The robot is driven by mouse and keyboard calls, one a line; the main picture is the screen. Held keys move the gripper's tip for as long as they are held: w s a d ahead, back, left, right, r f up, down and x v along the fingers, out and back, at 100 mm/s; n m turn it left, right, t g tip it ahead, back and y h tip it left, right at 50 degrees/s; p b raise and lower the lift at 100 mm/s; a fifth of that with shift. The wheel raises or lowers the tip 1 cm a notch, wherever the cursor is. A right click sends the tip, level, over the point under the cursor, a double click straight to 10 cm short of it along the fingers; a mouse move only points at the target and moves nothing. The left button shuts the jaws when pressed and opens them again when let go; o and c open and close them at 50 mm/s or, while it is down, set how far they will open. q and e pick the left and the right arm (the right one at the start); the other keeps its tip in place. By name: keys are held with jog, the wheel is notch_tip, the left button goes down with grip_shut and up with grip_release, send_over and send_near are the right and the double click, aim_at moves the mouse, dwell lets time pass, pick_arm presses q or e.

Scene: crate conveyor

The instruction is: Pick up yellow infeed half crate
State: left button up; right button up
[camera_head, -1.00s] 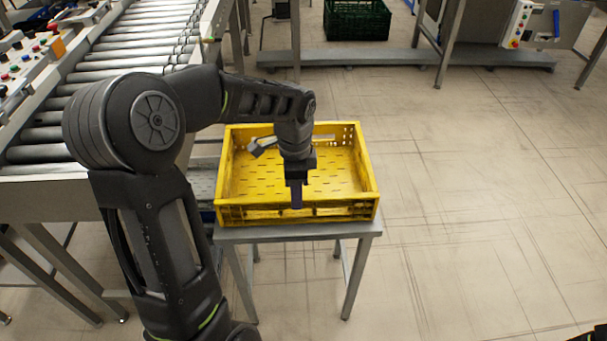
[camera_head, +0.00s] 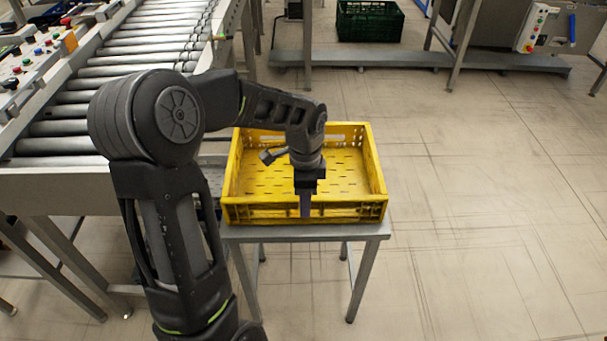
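The yellow half crate (camera_head: 377,170) sits on a small grey metal table at the end of the infeed. It is open at the top, with a slotted floor, and looks empty. My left gripper (camera_head: 305,208) points down at the crate's near wall, around the middle of that wall. Its fingers overlap the near wall in the picture. I cannot tell whether they are closed on the rim, and the gap between them does not show. My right gripper is not in the picture.
The small table (camera_head: 300,232) is barely wider than the crate. A roller conveyor (camera_head: 150,60) with a button panel (camera_head: 30,70) stands at the left. A dark green crate (camera_head: 368,22) is at the back near metal frames. The floor at the right is clear.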

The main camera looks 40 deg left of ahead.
aim_at(305, 223)
pick_arm(q)
jog(key=shift+f, duration=0.1)
notch_tip(305, 223, down, 5)
jog(key=shift+s+d+f, duration=0.1)
jog(key=shift+c, duration=0.3)
dwell(0.4)
grip_shut()
dwell(1.2)
